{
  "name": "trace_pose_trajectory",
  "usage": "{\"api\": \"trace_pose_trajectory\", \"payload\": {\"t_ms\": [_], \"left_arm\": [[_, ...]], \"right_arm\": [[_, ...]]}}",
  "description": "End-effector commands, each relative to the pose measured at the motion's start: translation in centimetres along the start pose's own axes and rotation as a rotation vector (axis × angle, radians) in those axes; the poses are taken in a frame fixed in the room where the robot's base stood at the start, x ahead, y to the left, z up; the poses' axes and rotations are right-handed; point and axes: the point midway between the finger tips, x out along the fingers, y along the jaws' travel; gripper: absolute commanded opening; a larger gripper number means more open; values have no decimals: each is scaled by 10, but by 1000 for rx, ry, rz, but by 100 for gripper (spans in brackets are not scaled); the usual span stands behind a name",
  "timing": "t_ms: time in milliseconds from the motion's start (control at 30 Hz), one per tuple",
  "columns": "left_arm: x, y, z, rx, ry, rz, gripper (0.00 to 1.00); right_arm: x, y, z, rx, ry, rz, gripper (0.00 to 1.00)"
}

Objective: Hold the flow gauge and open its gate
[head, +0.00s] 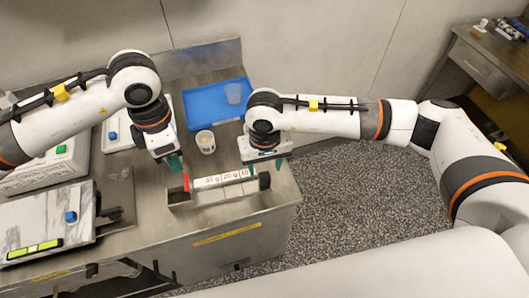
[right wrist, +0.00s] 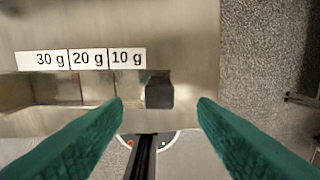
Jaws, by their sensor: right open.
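The flow gauge (head: 222,190) is a narrow metal trough near the bench's front right, marked 30 g, 20 g and 10 g. It also shows in the right wrist view (right wrist: 60,90). A red piece (head: 186,182) stands at its left end, perhaps the gate. A black block (right wrist: 159,90) is at its right end. My right gripper (head: 262,166) is open above this end. In the right wrist view its green fingers (right wrist: 160,104) are spread, with the block between them and no clear contact. My left gripper (head: 174,164) points down just above and left of the red piece; its finger gap is unclear.
A blue tray (head: 200,104) with a clear cup (head: 233,93) lies behind. A white cup (head: 205,141) stands between the arms. The bench edge drops to speckled floor at right.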

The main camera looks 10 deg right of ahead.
Motion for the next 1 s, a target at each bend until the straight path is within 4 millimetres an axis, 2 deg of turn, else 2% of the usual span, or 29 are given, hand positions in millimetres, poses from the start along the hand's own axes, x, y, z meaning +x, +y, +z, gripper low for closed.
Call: {"api": "trace_pose_trajectory", "payload": {"t_ms": [100,300,467,733,767,1000], "left_arm": [[0,0,0,0,0,0,36],[0,0,0,0,0,0,36],[0,0,0,0,0,0,36],[0,0,0,0,0,0,36],[0,0,0,0,0,0,36],[0,0,0,0,0,0,36]], "right_arm": [[23,1,-1,1,4,0,53],[48,1,0,2,2,2,53],[57,0,0,0,1,2,53],[58,1,0,0,0,2,53],[58,1,0,0,0,2,49],[58,1,0,0,0,2,10]]}}
